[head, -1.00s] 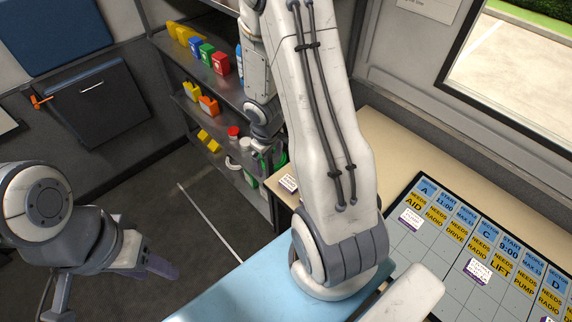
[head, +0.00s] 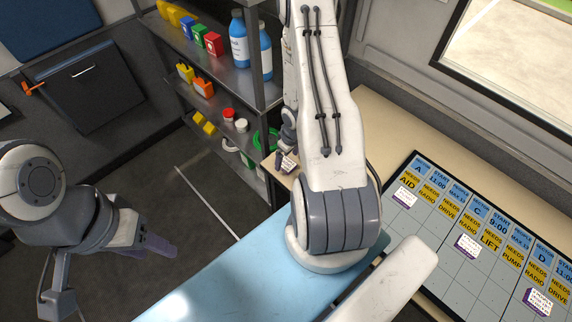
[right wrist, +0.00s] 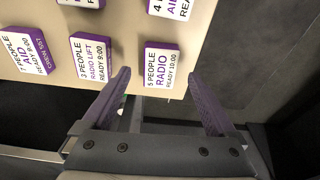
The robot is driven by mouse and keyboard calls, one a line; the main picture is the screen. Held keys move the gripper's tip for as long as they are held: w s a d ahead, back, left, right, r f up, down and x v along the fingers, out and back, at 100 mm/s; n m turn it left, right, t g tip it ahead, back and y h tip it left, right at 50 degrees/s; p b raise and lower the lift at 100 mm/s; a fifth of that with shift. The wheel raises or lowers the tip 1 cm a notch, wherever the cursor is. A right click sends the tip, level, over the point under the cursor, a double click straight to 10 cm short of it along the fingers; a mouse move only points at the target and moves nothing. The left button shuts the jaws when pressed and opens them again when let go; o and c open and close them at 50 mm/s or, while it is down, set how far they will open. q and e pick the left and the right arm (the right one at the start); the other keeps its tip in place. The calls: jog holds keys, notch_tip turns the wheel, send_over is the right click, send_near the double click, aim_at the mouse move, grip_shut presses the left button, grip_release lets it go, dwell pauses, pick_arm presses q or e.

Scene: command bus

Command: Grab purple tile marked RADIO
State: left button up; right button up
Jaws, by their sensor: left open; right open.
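In the right wrist view a purple tile with a white face (right wrist: 163,66) reads "5 PEOPLE RADIO READY 10:00". It lies on the beige tabletop near its edge. My right gripper (right wrist: 160,76) is open, with its purple fingers on either side of the tile's near end; whether they touch it I cannot tell. A small white-faced tile (head: 288,164) shows at the table corner in the head view, its print too small to read. My left gripper (head: 155,246) is open and empty, over the floor at the left.
Neighbouring tiles lie left of it: "RADIO LIFT" (right wrist: 92,58), "AID" (right wrist: 27,54), and one above (right wrist: 172,7). A planning board (head: 420,235) with several cards stands at the right. A shelf (head: 200,65) with bottles and boxes is behind. A blue surface (head: 215,285) lies in front.

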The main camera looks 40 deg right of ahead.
jog(key=shift+w+f, duration=0.2)
jog(key=shift+f, duration=0.95)
grip_shut()
jog(key=shift+r, duration=0.2)
